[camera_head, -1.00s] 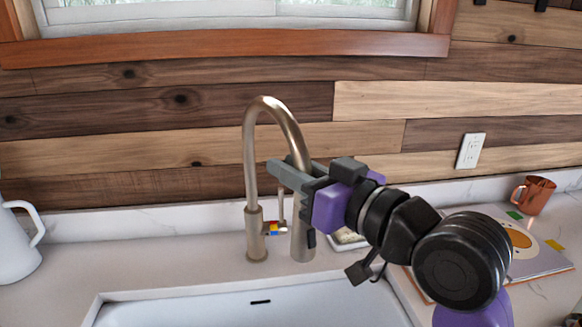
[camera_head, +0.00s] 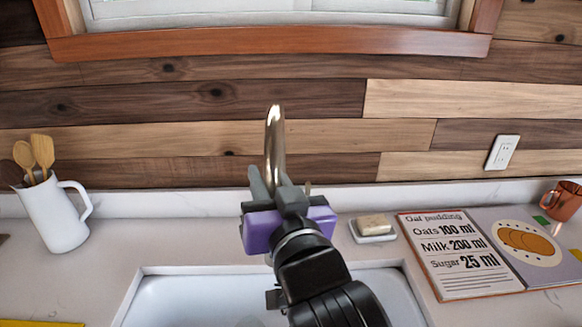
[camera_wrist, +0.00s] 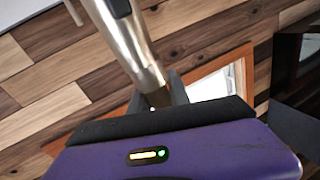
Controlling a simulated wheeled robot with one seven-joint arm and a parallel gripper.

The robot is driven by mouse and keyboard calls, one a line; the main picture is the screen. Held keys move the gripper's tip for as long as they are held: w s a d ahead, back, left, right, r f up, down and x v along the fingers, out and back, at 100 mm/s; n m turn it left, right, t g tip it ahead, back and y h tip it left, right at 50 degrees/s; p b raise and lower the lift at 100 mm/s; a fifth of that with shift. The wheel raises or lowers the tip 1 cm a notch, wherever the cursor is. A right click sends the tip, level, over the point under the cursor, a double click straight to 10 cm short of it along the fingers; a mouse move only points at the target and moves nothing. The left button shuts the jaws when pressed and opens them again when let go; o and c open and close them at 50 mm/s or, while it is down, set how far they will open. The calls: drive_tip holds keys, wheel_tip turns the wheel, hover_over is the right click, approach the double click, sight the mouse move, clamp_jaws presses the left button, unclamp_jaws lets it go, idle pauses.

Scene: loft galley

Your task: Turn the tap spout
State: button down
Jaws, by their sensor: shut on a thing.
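The tap spout (camera_head: 274,140) is a brushed metal gooseneck behind the sink. In the head view it now looks like a narrow upright bar, with its arc seen nearly edge-on. My gripper (camera_head: 271,180) is in front of it, with its fingers around the spout's lower part. My gripper and arm hide the tap's base and handle. In the wrist view the metal spout (camera_wrist: 125,38) runs down between the dark fingers (camera_wrist: 160,95), and the gripper is shut on it.
The white sink (camera_head: 190,295) lies below my arm. A white jug with wooden spoons (camera_head: 58,218) stands left. A soap dish (camera_head: 372,232), an open recipe book (camera_head: 455,255) and a copper mug (camera_head: 562,201) are on the right counter. The plank wall (camera_head: 180,135) is behind.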

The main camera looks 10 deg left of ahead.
drive_tip(key=a+m, duration=0.1)
drive_tip(key=a, duration=0.5)
drive_tip(key=shift+t+b, duration=0.4)
drive_tip(key=shift+a, duration=0.1)
drive_tip(key=shift+w, duration=0.1)
drive_tip(key=c, duration=1.2)
unclamp_jaws()
drive_tip(key=shift+c, duration=0.2)
